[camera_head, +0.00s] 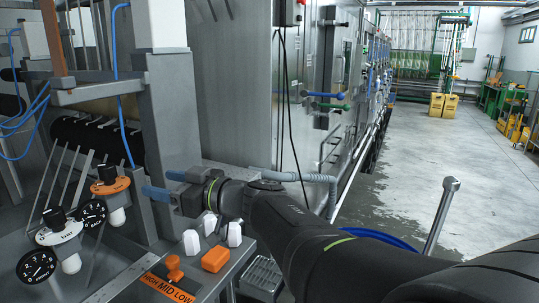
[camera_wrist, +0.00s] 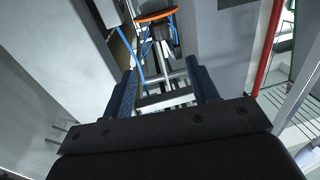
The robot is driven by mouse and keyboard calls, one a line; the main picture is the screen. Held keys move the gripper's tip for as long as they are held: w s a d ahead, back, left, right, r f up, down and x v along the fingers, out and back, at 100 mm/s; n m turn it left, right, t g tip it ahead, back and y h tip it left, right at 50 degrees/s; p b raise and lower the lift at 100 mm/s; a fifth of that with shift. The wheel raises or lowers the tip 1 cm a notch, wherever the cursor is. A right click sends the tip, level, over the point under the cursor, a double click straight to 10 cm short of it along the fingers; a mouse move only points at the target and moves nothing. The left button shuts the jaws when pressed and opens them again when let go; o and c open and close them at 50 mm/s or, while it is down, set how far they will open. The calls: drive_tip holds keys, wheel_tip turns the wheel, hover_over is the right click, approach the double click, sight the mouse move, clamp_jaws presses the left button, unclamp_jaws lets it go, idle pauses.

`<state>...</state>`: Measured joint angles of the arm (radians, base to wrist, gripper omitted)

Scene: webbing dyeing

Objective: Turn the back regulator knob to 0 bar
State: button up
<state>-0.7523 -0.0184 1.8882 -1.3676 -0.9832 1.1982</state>
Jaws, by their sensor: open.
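The back regulator has a black knob (camera_head: 107,173) on an orange collar (camera_head: 110,186), with a white bowl below. Its black dial gauge (camera_head: 93,211) is beside it; the reading is too small to tell. The nearer regulator has a black knob (camera_head: 54,217), a pale collar and a black gauge (camera_head: 37,268). My gripper (camera_head: 158,184) is open and empty, right of the back regulator and apart from it, its blue fingers pointing left. In the wrist view, an orange collar (camera_wrist: 155,15) shows ahead, beyond the open gripper (camera_wrist: 162,72); the knob there is not clearly visible.
A grey post (camera_head: 174,110) stands behind the gripper. A blue hose (camera_head: 117,80) hangs near the back regulator.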

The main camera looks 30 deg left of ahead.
sight(113, 172)
drive_tip(key=a, duration=0.5)
drive_tip(key=s+a, duration=0.1)
drive_tip(key=a, duration=0.5)
drive_tip(key=s+a, duration=0.1)
drive_tip(key=a, duration=0.5)
drive_tip(key=shift+s, duration=0.15)
drive_tip(key=c, duration=0.9)
